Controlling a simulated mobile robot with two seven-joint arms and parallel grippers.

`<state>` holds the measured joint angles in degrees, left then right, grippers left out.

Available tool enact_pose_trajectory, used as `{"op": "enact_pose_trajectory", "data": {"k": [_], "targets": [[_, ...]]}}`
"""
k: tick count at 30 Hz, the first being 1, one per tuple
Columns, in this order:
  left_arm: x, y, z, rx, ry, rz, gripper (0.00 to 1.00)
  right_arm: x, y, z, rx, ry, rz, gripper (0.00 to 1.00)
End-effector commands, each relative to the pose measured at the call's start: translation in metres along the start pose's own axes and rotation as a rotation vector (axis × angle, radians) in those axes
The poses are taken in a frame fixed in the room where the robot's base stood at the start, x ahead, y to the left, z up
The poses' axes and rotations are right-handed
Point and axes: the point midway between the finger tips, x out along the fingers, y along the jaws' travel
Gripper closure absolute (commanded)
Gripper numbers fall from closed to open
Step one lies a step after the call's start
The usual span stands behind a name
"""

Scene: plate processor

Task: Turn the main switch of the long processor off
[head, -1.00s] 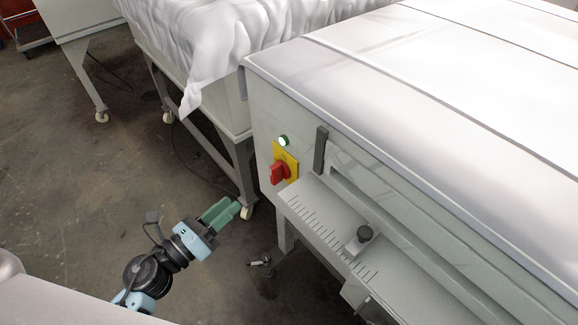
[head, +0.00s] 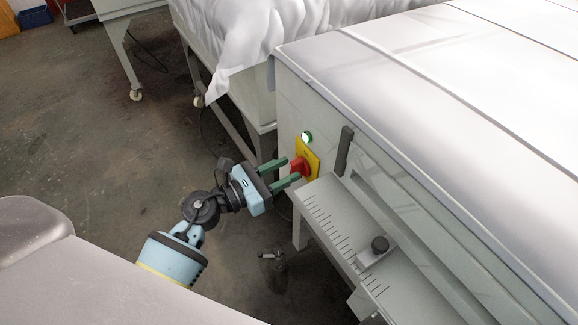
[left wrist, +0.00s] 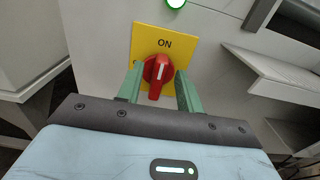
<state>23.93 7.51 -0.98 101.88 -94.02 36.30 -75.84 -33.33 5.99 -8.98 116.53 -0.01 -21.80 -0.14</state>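The main switch is a red rotary knob (head: 297,165) on a yellow plate (head: 313,160) on the end face of the long processor (head: 290,105). In the left wrist view the red knob (left wrist: 158,72) has its white mark upright, pointing to the word ON on the yellow plate (left wrist: 182,47). My left gripper (head: 289,171) is open, with its green fingers pointing at the switch. In the left wrist view the fingers (left wrist: 158,88) stand on either side of the knob; whether they touch it I cannot tell. My right gripper is not in view.
A green lamp (head: 307,137) is lit above the switch. A cloth-covered table (head: 240,40) stands behind.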

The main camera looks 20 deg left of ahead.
Motion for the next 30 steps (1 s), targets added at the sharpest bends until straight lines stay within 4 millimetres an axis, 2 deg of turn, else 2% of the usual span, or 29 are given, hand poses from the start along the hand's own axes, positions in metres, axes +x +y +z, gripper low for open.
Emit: {"op": "enact_pose_trajectory", "data": {"k": [6, 14, 16, 23, 30], "targets": [[0.017, 0.000, 0.000, -0.001, 0.001, 0.000, 0.64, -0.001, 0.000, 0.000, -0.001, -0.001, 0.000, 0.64], [0.018, 0.000, -0.001, -0.001, 0.001, 0.000, 0.64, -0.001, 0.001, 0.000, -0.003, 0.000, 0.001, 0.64], [0.018, 0.000, -0.001, -0.001, 0.001, 0.000, 0.69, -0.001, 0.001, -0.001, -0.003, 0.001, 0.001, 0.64], [0.018, 0.000, -0.001, -0.001, 0.001, 0.000, 0.99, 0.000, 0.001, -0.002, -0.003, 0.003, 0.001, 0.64], [0.018, 0.000, 0.000, -0.008, 0.001, 0.001, 1.00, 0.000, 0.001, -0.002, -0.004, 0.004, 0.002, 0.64]]}}
